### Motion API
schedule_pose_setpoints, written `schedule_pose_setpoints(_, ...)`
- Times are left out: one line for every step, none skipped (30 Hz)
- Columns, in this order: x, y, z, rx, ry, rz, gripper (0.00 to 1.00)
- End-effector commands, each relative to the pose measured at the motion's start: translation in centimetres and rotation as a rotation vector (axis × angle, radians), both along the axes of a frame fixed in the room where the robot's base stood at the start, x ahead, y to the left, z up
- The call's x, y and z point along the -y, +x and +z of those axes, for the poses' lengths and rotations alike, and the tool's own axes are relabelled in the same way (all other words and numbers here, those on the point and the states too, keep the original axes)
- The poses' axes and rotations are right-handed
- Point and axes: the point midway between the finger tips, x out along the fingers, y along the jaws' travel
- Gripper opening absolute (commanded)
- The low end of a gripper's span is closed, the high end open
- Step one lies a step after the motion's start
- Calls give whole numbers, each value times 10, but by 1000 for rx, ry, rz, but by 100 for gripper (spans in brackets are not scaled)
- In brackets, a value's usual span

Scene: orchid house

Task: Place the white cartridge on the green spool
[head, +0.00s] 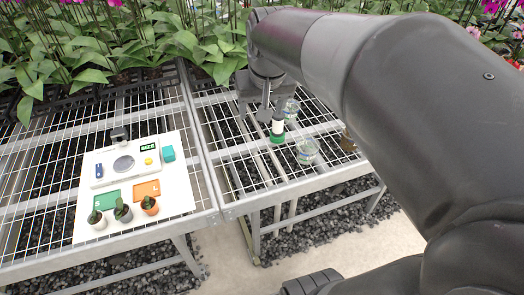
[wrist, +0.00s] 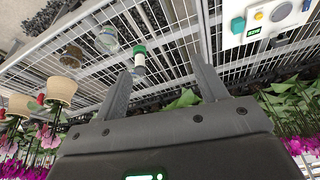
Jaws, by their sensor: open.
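The white cartridge (head: 277,125) stands upright on top of the green spool (head: 277,138), on the wire bench right of the bench seam. The two look in line and touching. In the wrist view the white cartridge (wrist: 139,62) and green spool (wrist: 139,48) show just beyond the left fingertip, not centred between the fingers. My gripper (wrist: 164,70) is open, with nothing between its fingers. I cannot tell whether a finger touches the cartridge.
A brown object (head: 347,140) is farther right. A white board (head: 180,195) with a scale, coloured mats and small potted plants lies on the left bench. Orchid foliage lines the back.

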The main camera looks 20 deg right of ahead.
Motion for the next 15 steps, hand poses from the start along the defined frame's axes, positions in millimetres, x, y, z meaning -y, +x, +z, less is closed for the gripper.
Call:
schedule_pose_setpoints(-6, -19, 1, 21, -4, 17, 66)
schedule_pose_setpoints(-9, -29, 0, 30, -5, 27, 66)
schedule_pose_setpoints(-13, -42, -2, 43, -9, 40, 66)
schedule_pose_setpoints(-16, -52, -3, 54, -11, 49, 66)
schedule_pose_setpoints(-19, -61, -5, 65, -13, 59, 66)
schedule_pose_setpoints(-22, -74, -8, 78, -16, 72, 66)
schedule_pose_setpoints(-24, -82, -10, 88, -18, 80, 66)
schedule_pose_setpoints(-26, -90, -13, 95, -19, 88, 66)
schedule_pose_setpoints(-28, -100, -16, 106, -21, 99, 66)
schedule_pose_setpoints(-29, -106, -19, 113, -23, 106, 66)
schedule_pose_setpoints(-31, -112, -21, 121, -24, 112, 66)
schedule_pose_setpoints(-32, -119, -25, 129, -26, 119, 66)
schedule_pose_setpoints(-33, -123, -27, 134, -27, 124, 66)
schedule_pose_setpoints(-33, -126, -28, 138, -28, 127, 66)
schedule_pose_setpoints(-34, -130, -31, 141, -28, 131, 66)
